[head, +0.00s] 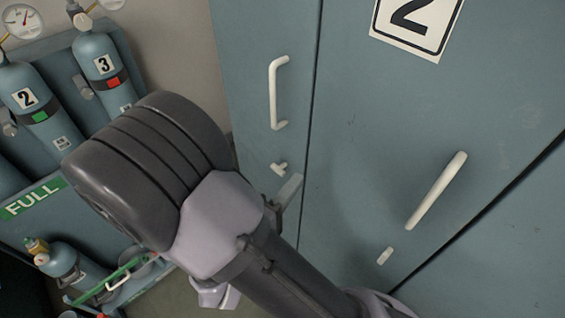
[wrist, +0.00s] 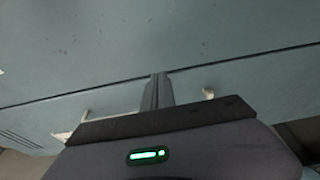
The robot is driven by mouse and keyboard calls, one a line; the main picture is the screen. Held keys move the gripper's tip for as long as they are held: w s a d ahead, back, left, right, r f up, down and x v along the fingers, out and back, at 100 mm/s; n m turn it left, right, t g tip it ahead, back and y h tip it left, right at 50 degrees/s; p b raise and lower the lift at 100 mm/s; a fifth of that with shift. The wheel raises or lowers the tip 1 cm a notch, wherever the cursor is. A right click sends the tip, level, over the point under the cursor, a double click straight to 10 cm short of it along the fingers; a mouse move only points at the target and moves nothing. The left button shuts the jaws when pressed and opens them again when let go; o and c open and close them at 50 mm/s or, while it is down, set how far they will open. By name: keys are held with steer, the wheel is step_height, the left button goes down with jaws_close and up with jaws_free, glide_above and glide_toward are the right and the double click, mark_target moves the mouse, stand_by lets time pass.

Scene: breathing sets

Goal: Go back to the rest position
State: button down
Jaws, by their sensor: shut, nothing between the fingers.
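My gripper (wrist: 158,78) shows in the wrist view with its two fingers together, shut and empty. It is in front of a blue-grey cabinet surface; I cannot tell whether the fingertips touch it. In the head view my arm fills the lower middle, and most of the gripper is hidden behind it. A grey piece beside the arm in front of the cabinet may be part of the gripper.
The tall blue-grey cabinet (head: 365,130) has white handles (head: 272,92), small latches (head: 386,256) and a "2" sign (head: 418,24). At left, numbered cylinders (head: 100,68) stand in a rack with a green "FULL" label (head: 33,197). A smaller cylinder (head: 75,268) sits lower left.

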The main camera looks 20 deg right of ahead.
steer(key=s+d+r+m+g+y, duration=0.1)
steer(key=s+d+m+g+y, duration=0.1)
steer(key=s+d+m+g, duration=0.4)
steer(key=s+d+r+m+g+y, duration=0.1)
steer(key=s+d+m+g, duration=0.15)
steer(key=s+g, duration=0.55)
steer(key=s+a+r+m+t+y, duration=0.1)
steer(key=s+a+m+t+y, duration=0.2)
steer(key=a+y, duration=0.5)
steer(key=w+a+r+m+t+y, duration=0.1)
steer(key=w+a+r+t+y, duration=0.3)
steer(key=r, duration=0.4)
steer(key=shift+w+a+r+t, duration=0.3)
steer(key=shift+w+t, duration=0.1)
steer(key=shift+w, duration=0.15)
